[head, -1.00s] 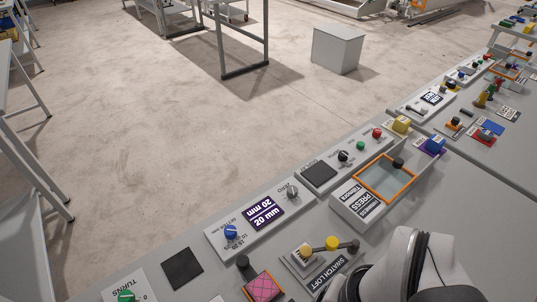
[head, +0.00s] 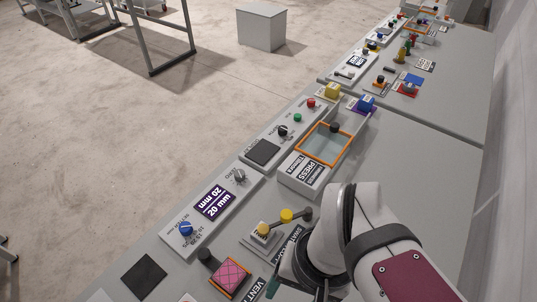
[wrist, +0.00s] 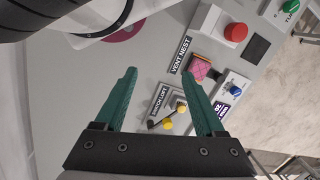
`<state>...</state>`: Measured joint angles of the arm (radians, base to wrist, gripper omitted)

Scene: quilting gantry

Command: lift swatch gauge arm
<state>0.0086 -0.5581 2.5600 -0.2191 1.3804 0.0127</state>
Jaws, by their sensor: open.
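The swatch loft gauge (head: 250,245) is a light plate on the bench with a dark arm (head: 297,215) lying low across it. The arm carries a yellow disc (head: 287,215) and has a dark knob at its end. In the wrist view the gauge (wrist: 178,101) shows between and beyond my fingers, with its yellow disc (wrist: 168,123) visible. My gripper (wrist: 159,74) is open, with two teal fingers apart and nothing between them. In the head view it is mostly hidden by my arm; a teal part shows at the bottom, near the gauge.
A pink quilted swatch (head: 230,276) sits in the vent nest beside the gauge; it also shows in the wrist view (wrist: 199,67). A press (head: 322,143) with an orange frame stands farther up the bench. A red button (wrist: 235,32) is on a nearby box.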

